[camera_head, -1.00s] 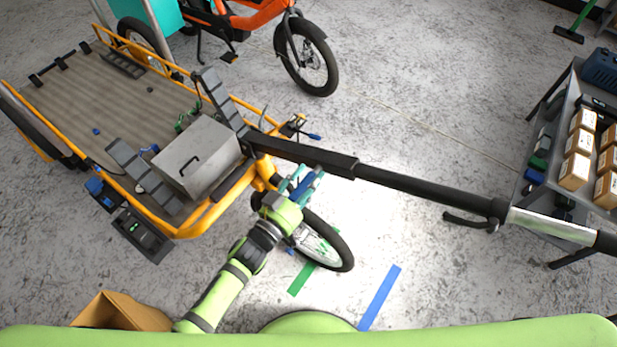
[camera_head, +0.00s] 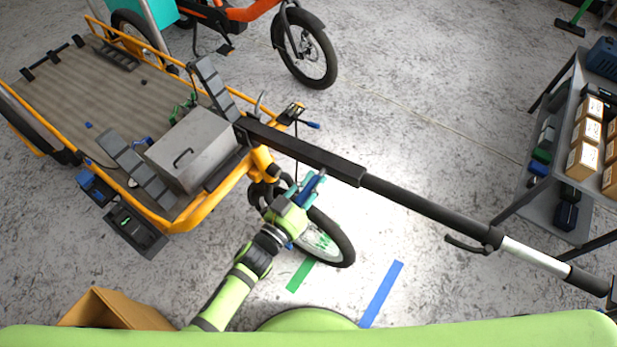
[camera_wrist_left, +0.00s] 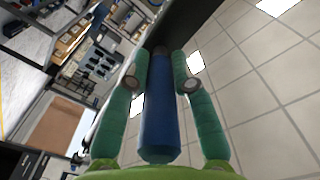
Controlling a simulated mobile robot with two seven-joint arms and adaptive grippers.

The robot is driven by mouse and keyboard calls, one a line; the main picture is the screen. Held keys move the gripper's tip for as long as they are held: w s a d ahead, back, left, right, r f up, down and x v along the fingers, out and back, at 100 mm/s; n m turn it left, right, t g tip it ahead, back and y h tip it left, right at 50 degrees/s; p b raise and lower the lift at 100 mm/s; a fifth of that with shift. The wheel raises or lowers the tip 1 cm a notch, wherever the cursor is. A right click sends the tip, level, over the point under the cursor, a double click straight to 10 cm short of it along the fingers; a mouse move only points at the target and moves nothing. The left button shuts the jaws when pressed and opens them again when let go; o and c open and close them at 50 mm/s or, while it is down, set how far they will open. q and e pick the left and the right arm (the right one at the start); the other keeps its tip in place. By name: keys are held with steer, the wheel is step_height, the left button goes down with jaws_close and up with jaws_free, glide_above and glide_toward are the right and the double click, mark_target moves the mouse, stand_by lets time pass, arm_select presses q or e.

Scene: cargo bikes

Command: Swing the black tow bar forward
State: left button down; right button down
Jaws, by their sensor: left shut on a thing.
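The black tow bar (camera_head: 425,205) runs from the front of the yellow cargo trailer (camera_head: 190,222) out to the right and toward me, ending in a silver section with a black tip. A small black hook-like lever hangs under it. My left gripper (camera_head: 312,186) is below and in front of the bar near its trailer end. In the left wrist view, its two green fingers (camera_wrist_left: 160,82) are shut around a blue cylindrical grip (camera_wrist_left: 158,115). A dark beam runs just beyond the grip's far end. Whether the grip joins the bar is unclear. My right gripper is not in view.
A metal box (camera_head: 190,150) sits on the trailer deck. A spoked wheel (camera_head: 325,240) stands below my left gripper. A grey shelf (camera_head: 550,205) with cartons (camera_head: 583,160) is at the right. An orange bike (camera_head: 250,12) stands behind. Floor beyond the bar is clear.

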arm_select(q)
steer(key=shift+s+d+f, duration=0.1)
steer(key=shift+s+f, duration=0.1)
steer(key=shift+f, duration=0.3)
steer(key=shift+f, duration=0.1)
steer(key=c, duration=1)
jaws_free()
steer(key=shift+c, duration=0.2)
steer(key=shift+d, duration=0.1)
steer(key=v, duration=1.2)
